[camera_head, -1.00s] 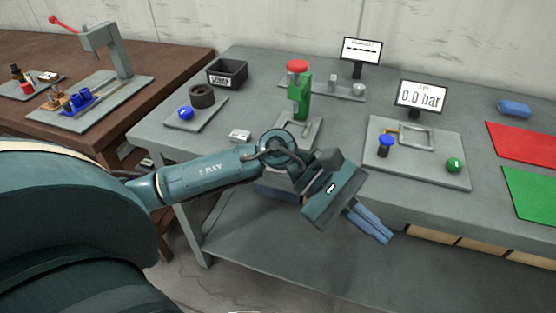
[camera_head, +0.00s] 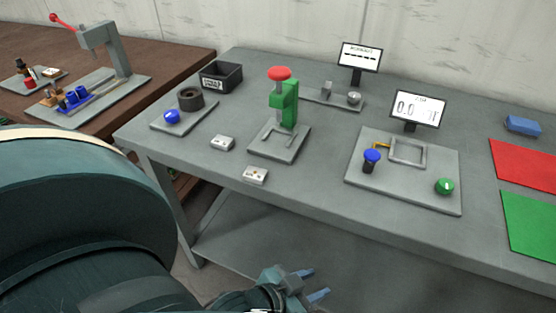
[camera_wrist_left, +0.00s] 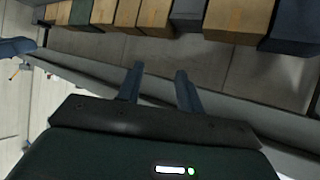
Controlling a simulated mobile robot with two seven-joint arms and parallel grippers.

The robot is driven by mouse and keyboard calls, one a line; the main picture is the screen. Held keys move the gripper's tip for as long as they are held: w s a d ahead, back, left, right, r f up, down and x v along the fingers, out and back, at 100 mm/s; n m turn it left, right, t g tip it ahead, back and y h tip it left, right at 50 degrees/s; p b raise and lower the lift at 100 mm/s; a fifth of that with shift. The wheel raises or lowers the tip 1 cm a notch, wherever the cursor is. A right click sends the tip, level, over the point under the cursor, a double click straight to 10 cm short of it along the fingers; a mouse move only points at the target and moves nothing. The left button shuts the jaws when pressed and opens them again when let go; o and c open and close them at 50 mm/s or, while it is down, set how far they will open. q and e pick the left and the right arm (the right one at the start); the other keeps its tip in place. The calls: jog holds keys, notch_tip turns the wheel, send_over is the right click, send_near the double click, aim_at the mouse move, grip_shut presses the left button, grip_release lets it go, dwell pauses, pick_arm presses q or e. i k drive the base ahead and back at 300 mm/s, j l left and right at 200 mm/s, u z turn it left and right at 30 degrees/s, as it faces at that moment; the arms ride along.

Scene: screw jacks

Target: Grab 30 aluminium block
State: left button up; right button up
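Two small light-grey metal blocks lie on the grey table, left of the green press: one farther back (camera_head: 222,142) and one near the front edge (camera_head: 255,175). Each has a dark marking on it, too small to read, so I cannot tell which is the 30 block. My left gripper (camera_head: 314,284) is low in front of the table, apart from both blocks. In the left wrist view its two fingers (camera_wrist_left: 160,70) are spread with nothing between them. Neither block shows in that view. My right gripper is not in view.
The green press with a red knob (camera_head: 281,105) stands behind the blocks. A black bin (camera_head: 221,76), a plate with a blue button (camera_head: 171,117) and a fixture plate (camera_head: 405,180) are around. In the left wrist view several brown boxes (camera_wrist_left: 155,14) line the top.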

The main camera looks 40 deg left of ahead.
aim_at(253, 175)
jog(key=u, duration=0.35)
jog(key=i+l+u, duration=0.1)
jog(key=u, duration=0.25)
jog(key=l+u, duration=0.2)
jog(key=u, duration=0.15)
jog(key=i, duration=0.05)
